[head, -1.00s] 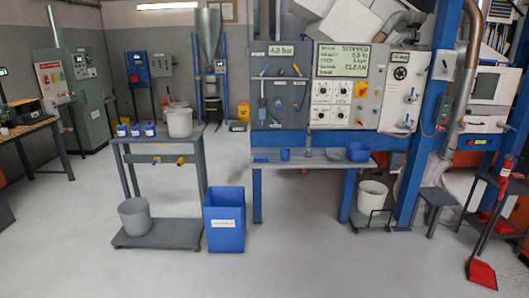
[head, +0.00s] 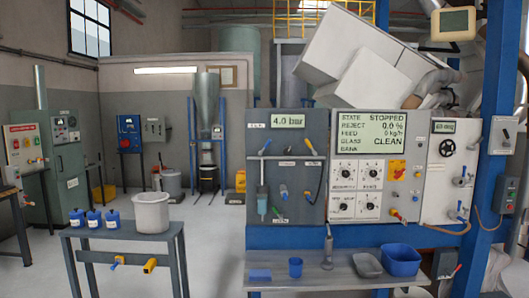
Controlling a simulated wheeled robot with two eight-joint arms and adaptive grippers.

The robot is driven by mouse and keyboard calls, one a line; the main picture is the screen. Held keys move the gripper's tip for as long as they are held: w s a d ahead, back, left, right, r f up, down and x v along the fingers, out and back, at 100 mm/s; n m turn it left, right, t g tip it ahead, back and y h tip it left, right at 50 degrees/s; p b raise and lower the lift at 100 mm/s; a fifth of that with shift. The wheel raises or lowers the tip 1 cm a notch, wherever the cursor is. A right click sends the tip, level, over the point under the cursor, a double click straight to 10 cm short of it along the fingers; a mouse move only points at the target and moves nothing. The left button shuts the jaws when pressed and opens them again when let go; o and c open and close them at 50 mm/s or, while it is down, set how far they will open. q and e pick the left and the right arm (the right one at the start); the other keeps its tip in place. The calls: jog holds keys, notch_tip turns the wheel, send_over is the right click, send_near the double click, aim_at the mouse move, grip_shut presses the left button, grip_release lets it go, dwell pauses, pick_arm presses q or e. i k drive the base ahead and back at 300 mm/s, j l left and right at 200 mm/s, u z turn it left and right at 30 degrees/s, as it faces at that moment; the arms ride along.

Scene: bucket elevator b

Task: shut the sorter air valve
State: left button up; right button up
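The grey air panel (head: 290,175) hangs left of the sorter control panel, with a pressure display (head: 289,121) reading 4.0 bar. Lower down are a blue cylinder (head: 262,200), a small blue handle (head: 284,190) and a yellow-ended fitting (head: 307,196) on a black hose. The small labels are too blurred to tell which is the sorter air valve. Neither of my grippers is in view.
The sorter screen (head: 370,134) reads STOPPED, 0.0 % reject, CLEAN. A shelf (head: 345,268) below the panels holds blue and grey containers. At the left, a table (head: 120,232) carries blue bottles and a bucket (head: 151,212). A blue post (head: 495,130) stands at the right.

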aim_at(260, 153)
jog(key=i+z, duration=0.15)
jog(key=i, duration=0.4)
jog(key=i+z, duration=0.1)
jog(key=i, duration=0.45)
jog(key=i+j+z, duration=0.15)
jog(key=i, duration=0.4)
jog(key=i+j+z, duration=0.15)
jog(key=i, duration=0.4)
